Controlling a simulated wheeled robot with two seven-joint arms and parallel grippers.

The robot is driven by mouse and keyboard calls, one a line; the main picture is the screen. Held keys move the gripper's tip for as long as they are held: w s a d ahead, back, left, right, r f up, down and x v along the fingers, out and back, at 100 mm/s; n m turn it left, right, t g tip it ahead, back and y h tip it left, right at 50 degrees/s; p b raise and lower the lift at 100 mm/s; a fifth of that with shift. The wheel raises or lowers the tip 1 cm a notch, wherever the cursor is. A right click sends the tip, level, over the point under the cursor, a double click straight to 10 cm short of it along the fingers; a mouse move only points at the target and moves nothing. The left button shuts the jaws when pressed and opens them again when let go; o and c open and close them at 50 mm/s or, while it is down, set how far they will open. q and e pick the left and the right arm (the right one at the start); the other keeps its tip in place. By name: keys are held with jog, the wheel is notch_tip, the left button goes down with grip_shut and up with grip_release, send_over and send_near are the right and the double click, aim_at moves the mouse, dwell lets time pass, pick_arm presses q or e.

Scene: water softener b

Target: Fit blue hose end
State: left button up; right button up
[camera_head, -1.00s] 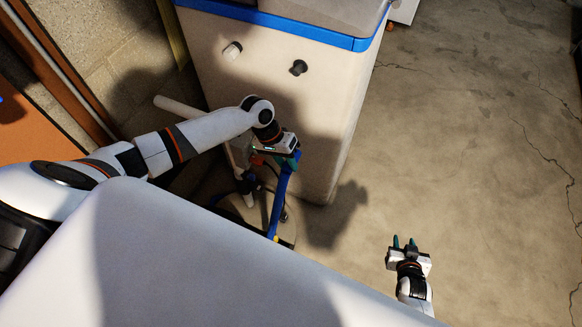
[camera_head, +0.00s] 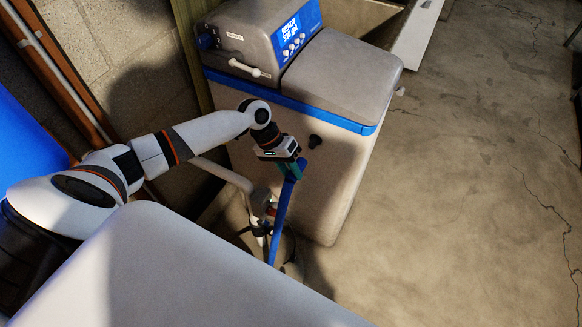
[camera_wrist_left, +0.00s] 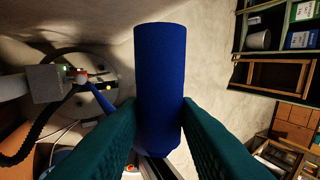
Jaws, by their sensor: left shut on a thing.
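My left gripper (camera_head: 291,168) is shut on the blue hose (camera_head: 281,215), close to its end. In the left wrist view the blue hose end (camera_wrist_left: 160,65) stands up between the two teal fingers and points away from the camera. From the gripper the hose hangs down toward the floor. The gripper is in front of the water softener's pale side (camera_head: 335,185). A black stub port (camera_head: 314,141) on that side is just above and right of the gripper, apart from the hose. The white port is hidden behind my left arm. My right gripper is out of view.
The softener's control head (camera_head: 262,45) with a blue display and a white lever sits on top. A pale pipe (camera_head: 222,172) runs behind my arm. Fittings and dark tubing (camera_head: 262,225) are low beside the softener. Clear floor (camera_head: 450,190) lies to the right.

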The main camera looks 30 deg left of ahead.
aim_at(298, 159)
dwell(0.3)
pick_arm(q)
jog(key=shift+r+p, duration=0.1)
jog(key=shift+p, duration=0.25)
jog(key=shift+w+f, duration=0.2)
jog(key=shift+w, duration=0.1)
jog(key=shift+w+b, duration=0.4)
jog(key=shift+b, duration=0.05)
jog(key=shift+w+a+b, duration=0.15)
jog(key=shift+w+b, duration=0.6)
jog(key=shift+w, duration=0.85)
jog(key=shift+r, duration=0.1)
jog(key=shift+p, duration=0.45)
